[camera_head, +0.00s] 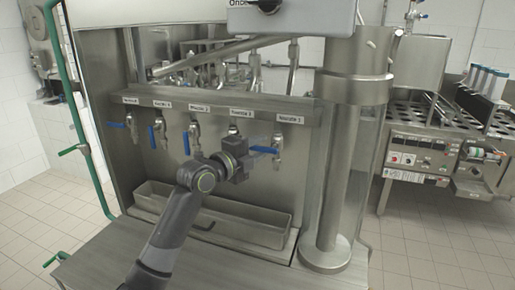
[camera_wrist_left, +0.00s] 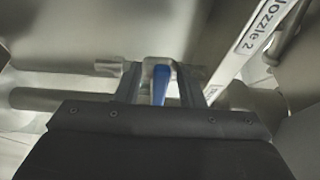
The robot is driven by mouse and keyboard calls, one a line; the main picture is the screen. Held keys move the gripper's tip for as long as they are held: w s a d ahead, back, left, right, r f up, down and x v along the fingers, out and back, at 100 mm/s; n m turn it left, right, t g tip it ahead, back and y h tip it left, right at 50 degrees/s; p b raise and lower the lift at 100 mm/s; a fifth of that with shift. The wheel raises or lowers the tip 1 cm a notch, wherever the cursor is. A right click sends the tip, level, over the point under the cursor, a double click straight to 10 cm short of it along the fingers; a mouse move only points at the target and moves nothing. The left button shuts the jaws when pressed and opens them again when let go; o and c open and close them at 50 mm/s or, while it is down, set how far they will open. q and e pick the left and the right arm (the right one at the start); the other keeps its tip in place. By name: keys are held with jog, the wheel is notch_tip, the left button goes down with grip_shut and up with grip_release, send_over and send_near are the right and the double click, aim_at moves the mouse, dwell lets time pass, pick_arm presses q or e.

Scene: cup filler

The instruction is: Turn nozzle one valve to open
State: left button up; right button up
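The nozzle one valve (camera_head: 278,146) is the rightmost metal tap on the panel, under the rightmost label (camera_head: 290,119). Its blue handle (camera_head: 264,150) points sideways to the left. My left gripper (camera_head: 246,163) is beside the left end of this handle, in front of the nozzle two tap (camera_head: 234,131). In the left wrist view, a blue handle (camera_wrist_left: 160,88) sits between the two fingers of my left gripper (camera_wrist_left: 160,82), with gaps at its sides. A label reading Nozzle 2 (camera_wrist_left: 262,30) shows at upper right. My right gripper is in neither view.
Other taps with blue handles (camera_head: 187,143) line the panel to the left. A metal trough (camera_head: 215,222) lies below the taps. A thick steel column (camera_head: 340,170) stands close on the right. A green rail (camera_head: 75,110) runs at the left.

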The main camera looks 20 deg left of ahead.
pick_arm(q)
grip_shut()
jog(key=shift+f, duration=0.1)
